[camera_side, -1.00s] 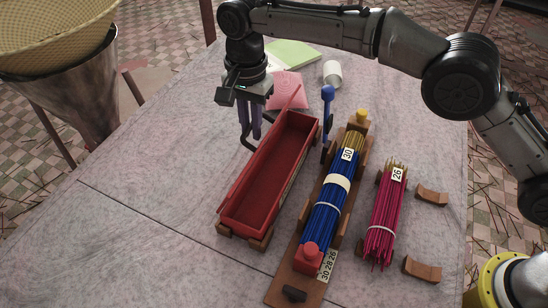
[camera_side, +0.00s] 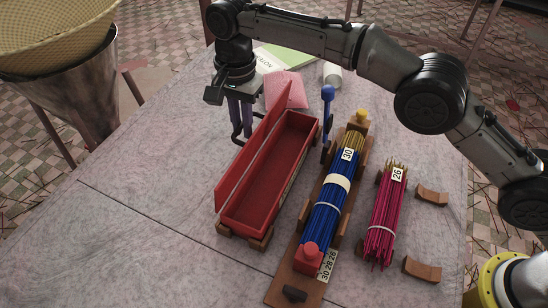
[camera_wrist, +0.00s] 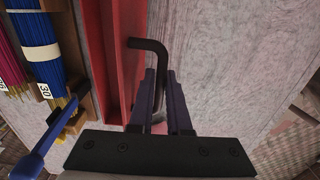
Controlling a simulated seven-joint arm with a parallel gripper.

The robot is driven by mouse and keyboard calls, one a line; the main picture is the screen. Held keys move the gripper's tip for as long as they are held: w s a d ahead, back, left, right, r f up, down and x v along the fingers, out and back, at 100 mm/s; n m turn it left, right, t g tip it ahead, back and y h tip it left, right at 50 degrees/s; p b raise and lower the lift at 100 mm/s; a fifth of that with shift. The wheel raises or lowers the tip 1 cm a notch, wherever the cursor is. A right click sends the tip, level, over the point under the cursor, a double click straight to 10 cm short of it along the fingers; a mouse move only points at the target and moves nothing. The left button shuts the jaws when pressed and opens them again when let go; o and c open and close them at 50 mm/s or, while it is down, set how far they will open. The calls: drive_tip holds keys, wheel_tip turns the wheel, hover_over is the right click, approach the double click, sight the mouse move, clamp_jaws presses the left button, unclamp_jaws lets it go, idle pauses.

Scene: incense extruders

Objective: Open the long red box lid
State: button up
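The long red box (camera_side: 262,218) stands open on the table, its red inside showing in the side view. Its lid (camera_side: 252,152) stands up along the left long side, leaning left; its red panel (camera_wrist: 122,60) also shows in the wrist view. A bent black handle (camera_side: 238,140) sticks out from the lid. My gripper (camera_side: 240,124) is left of the box's far part. In the wrist view its purple fingers (camera_wrist: 163,85) close on either side of the handle's bar (camera_wrist: 150,44). Part of the bar is hidden between the fingers.
Right of the box are a wooden rack with blue sticks (camera_side: 325,215), a blue lever (camera_side: 328,95) and magenta sticks (camera_side: 384,220). Behind lie a pink pad (camera_side: 290,92) and a white cup (camera_side: 332,74). The table (camera_side: 130,190) is clear to the left.

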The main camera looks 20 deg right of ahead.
drive_tip(key=shift+w+a+f, duration=0.15)
drive_tip(key=shift+w+a, duration=0.1)
idle(0.3)
drive_tip(key=shift+w+a+f, duration=0.35)
drive_tip(key=shift+w+a, duration=0.05)
drive_tip(key=o, duration=1.1)
